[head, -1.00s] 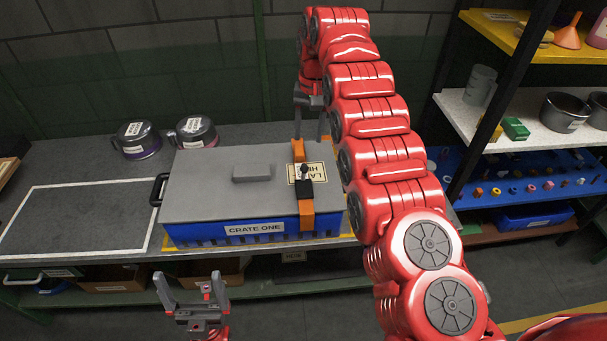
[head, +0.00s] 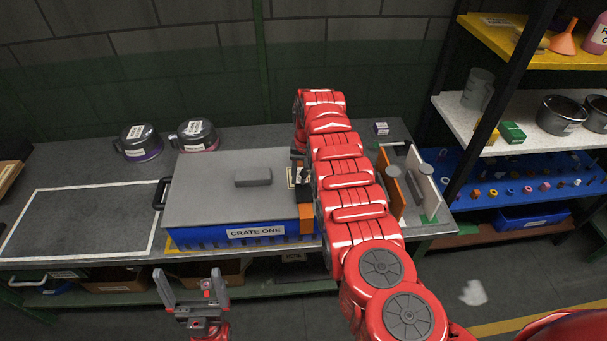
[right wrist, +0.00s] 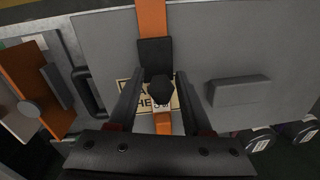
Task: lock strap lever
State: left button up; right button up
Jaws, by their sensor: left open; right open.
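A blue crate labelled CRATE ONE (head: 205,238) with a grey lid (head: 225,205) stands on the bench. An orange strap (head: 306,222) crosses its right end; it also shows in the right wrist view (right wrist: 151,18). The strap's black lever (head: 303,177) has a dark knob (right wrist: 160,87), which sticks up over a label. In the right wrist view my right gripper (right wrist: 157,80) is open, its fingers on either side of the knob; contact cannot be told. In the head view my arm mostly hides it. My left gripper (head: 190,283) is open and empty in front of the bench.
Two lidded pots (head: 140,142) stand behind the crate on the left. A white-outlined area (head: 75,222) left of the crate is clear. An orange and white rack (head: 408,190) stands close to the crate's right. Shelves (head: 470,115) rise further right.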

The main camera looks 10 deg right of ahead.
grip_shut()
dwell(1.4)
